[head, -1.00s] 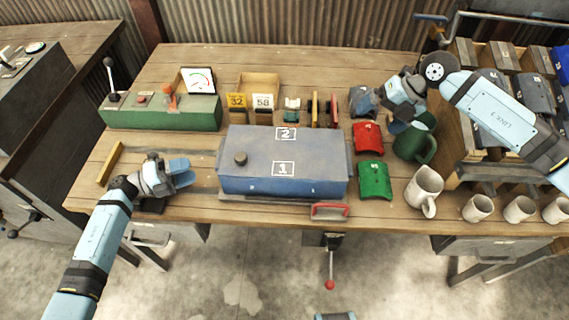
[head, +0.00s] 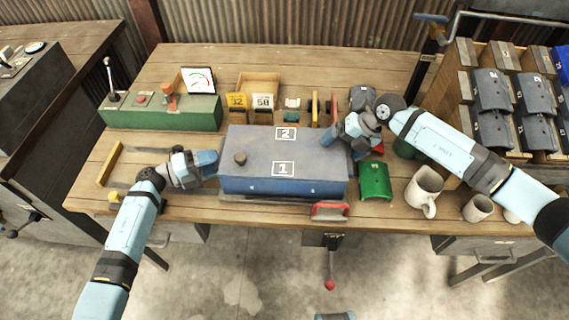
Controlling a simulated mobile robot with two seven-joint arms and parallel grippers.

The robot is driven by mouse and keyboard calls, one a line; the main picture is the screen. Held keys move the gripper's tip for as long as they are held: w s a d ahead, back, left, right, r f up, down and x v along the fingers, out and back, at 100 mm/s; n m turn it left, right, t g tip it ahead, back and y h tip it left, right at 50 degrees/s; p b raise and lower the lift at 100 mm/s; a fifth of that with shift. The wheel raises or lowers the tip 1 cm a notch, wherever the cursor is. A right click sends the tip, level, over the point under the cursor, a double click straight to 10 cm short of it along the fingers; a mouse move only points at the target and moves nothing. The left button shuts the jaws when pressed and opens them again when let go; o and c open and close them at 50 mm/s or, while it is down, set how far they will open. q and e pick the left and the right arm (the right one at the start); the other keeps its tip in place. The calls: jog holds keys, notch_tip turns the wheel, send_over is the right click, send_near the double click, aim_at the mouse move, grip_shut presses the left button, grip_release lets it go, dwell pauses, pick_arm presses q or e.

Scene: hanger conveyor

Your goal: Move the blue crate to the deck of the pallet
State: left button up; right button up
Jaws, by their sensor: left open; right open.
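The blue crate (head: 262,155), a closed blue box with labels 1 and 2 on top and a dark knob, sits in the middle of the wooden table. My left gripper (head: 210,163) is open at the crate's left end, very close to its side. My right gripper (head: 338,139) is open at the crate's right end. The fingertips of both are partly hidden, so I cannot tell whether they touch the crate. I cannot clearly make out the pallet; a yellow bar (head: 109,164) with grey strips lies left of the crate.
A green control box (head: 160,113) with a gauge stands behind left. A green curved piece (head: 375,181) and a cream mug (head: 424,189) stand to the right. A red-handled clamp (head: 330,209) is at the front edge. Bins of dark parts (head: 490,92) fill the right back.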

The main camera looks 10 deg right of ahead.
pick_arm(q)
jog(key=c, duration=0.9)
pick_arm(e)
jog(key=c, duration=0.9)
pick_arm(q)
grip_shut()
pick_arm(e)
jog(key=c, duration=0.3)
pick_arm(q)
jog(key=shift+r, duration=0.15)
